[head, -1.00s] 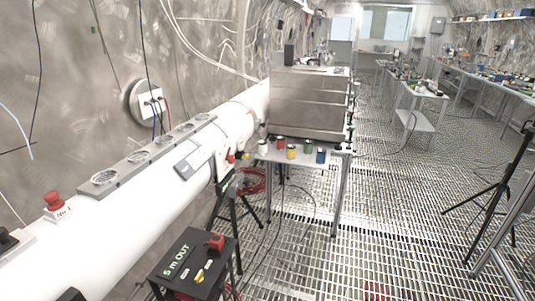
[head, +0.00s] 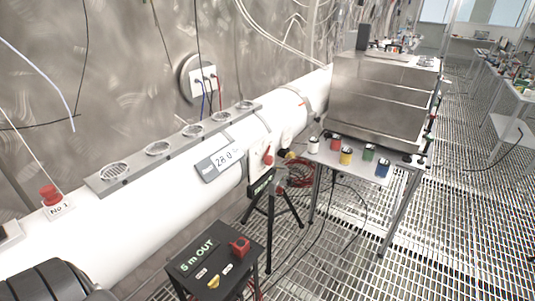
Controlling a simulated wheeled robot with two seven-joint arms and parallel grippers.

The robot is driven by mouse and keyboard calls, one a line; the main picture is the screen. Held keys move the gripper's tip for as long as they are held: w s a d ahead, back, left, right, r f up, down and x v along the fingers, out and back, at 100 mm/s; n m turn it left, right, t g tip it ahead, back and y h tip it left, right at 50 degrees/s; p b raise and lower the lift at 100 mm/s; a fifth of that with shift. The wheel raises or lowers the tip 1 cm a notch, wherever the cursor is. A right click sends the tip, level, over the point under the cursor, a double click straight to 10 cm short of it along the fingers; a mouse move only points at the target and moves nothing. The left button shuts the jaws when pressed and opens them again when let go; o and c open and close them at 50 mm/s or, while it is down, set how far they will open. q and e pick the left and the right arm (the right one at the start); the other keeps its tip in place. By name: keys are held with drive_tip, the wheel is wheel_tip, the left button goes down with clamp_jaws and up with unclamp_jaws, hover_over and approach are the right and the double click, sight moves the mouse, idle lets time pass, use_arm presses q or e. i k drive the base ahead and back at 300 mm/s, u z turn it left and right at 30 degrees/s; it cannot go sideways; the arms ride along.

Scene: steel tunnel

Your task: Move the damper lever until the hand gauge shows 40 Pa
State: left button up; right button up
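The hand gauge (head: 220,160) is a grey box with a pale display on the side of the white duct. Its display seems to read about 28.0, in small tilted digits. To its right, a white plate (head: 258,164) on the duct carries a small red part (head: 268,158), which looks like the damper lever; its exact angle is too small to tell. Neither gripper shows. A dark ribbed part at the bottom left looks like a piece of my own arm, apart from the gauge and the plate.
A black stand marked "5 m OUT" (head: 195,256) with a red part on top stands in front of the duct. A tripod (head: 272,215) stands below the plate. A table with coloured jars (head: 346,156) is to the right. A red button (head: 50,193) sits at left. Grating floor is open at right.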

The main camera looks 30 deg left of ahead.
sight(269, 159)
drive_tip(key=u, duration=0.6)
drive_tip(key=i, duration=0.75)
drive_tip(key=u, duration=1.1)
drive_tip(key=i, duration=0.2)
drive_tip(key=u, duration=0.15)
